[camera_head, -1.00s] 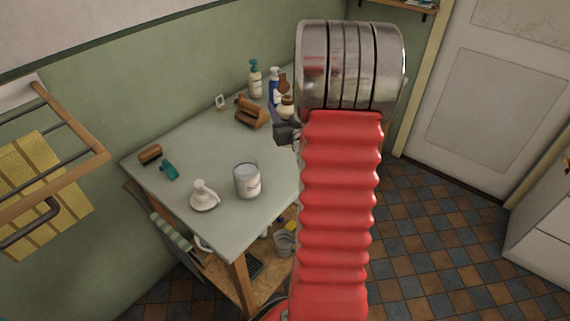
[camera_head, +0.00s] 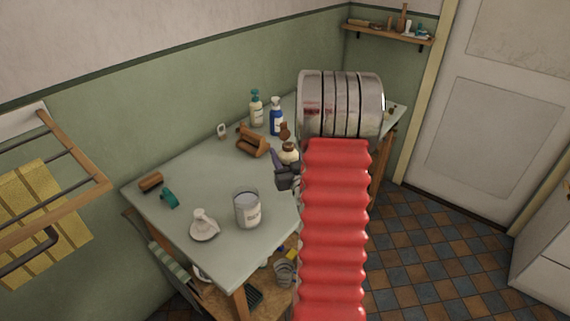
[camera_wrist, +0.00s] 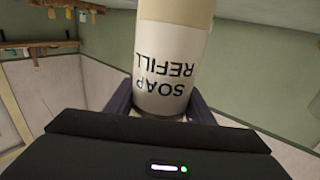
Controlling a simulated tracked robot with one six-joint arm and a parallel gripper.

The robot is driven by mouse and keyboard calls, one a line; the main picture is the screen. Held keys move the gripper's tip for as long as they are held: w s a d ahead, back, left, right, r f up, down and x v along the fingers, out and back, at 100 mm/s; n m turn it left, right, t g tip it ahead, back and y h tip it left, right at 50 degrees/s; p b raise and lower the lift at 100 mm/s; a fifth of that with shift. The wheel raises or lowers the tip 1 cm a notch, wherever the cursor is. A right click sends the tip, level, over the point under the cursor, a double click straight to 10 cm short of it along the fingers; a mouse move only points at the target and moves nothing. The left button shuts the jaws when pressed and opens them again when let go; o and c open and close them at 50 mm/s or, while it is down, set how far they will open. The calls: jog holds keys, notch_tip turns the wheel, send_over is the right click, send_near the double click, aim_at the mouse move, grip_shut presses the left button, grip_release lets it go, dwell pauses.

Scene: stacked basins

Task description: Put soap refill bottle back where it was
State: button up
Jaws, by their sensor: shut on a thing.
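The soap refill bottle (camera_wrist: 170,75) fills the top middle of the wrist view, cream with a pale label that reads upside down there. My gripper (camera_wrist: 160,108) is shut on it, with one dark finger on each side. In the head view the bottle (camera_head: 290,154) shows as a small cream body with a brown cap, at the table's right side. My gripper (camera_head: 286,170) is just in front of it, partly hidden by my red arm. The bottle's base is hidden, so I cannot tell whether it touches the table (camera_head: 195,175).
A green-topped pump bottle (camera_head: 257,110), a blue bottle (camera_head: 276,118) and a wooden holder (camera_head: 251,142) stand behind the bottle. The table's middle is clear. A wall shelf (camera_head: 387,33) is at the back.

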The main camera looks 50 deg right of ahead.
jog(key=shift+f, duration=2.05)
jog(key=o, duration=1.1)
jog(key=shift+f, duration=0.1)
jog(key=shift+o, duration=0.2)
jog(key=v, duration=1.2)
jog(key=shift+s, duration=0.1)
